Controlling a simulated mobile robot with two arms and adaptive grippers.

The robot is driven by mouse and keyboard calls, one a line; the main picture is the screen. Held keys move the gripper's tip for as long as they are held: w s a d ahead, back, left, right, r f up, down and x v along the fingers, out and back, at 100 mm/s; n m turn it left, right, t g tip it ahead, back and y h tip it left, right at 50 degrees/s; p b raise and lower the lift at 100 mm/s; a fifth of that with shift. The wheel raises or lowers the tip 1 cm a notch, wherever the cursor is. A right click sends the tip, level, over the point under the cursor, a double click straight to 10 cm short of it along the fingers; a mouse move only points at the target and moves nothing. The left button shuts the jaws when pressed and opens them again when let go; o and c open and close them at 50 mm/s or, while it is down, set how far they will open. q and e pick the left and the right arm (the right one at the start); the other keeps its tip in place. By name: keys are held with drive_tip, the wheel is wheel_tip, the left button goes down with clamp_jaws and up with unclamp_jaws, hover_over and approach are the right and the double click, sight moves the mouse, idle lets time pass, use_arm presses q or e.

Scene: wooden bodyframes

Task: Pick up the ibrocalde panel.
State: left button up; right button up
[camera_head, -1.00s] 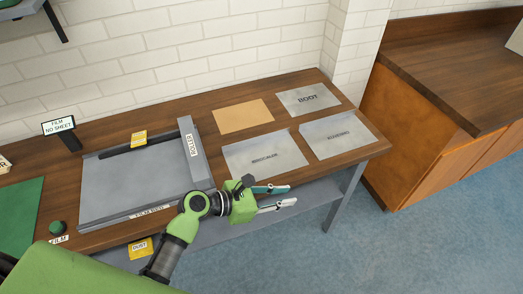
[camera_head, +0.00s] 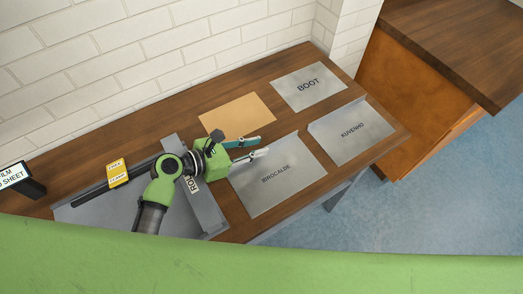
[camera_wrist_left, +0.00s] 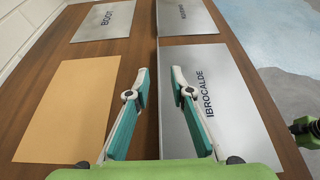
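The ibrocalde panel (camera_head: 283,178) is a grey metal sheet with its name printed on it, lying flat on the wooden bench. It also shows in the left wrist view (camera_wrist_left: 238,85). My left gripper (camera_head: 264,146) is open and empty, over the panel's upper left edge. In the left wrist view the open fingers (camera_wrist_left: 160,80) straddle that edge, one over bare wood and one over the panel. I cannot tell the height of the fingertips above the bench.
The boot panel (camera_head: 309,86), the kuvenho panel (camera_head: 350,131) and a plain tan sheet (camera_head: 237,115) lie nearby on the bench (camera_head: 265,80). A brick wall stands behind.

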sight(278, 141)
use_arm(q)
drive_tip(key=shift+w, duration=0.15)
drive_tip(key=shift+w+d, duration=0.15)
drive_tip(key=shift+w, duration=0.05)
drive_tip(key=x, duration=0.2)
drive_tip(key=shift+d+f, duration=0.1)
drive_tip(key=shift+d, duration=0.25)
drive_tip(key=p+x, duration=0.1)
drive_tip(key=x, duration=0.2)
drive_tip(key=shift+w+f, duration=0.25)
drive_tip(key=shift+w+d+f, duration=0.15)
drive_tip(key=shift+d, duration=0.15)
clamp_jaws()
use_arm(e)
drive_tip(key=shift+s+r, duration=0.25)
drive_tip(key=shift+r, duration=0.15)
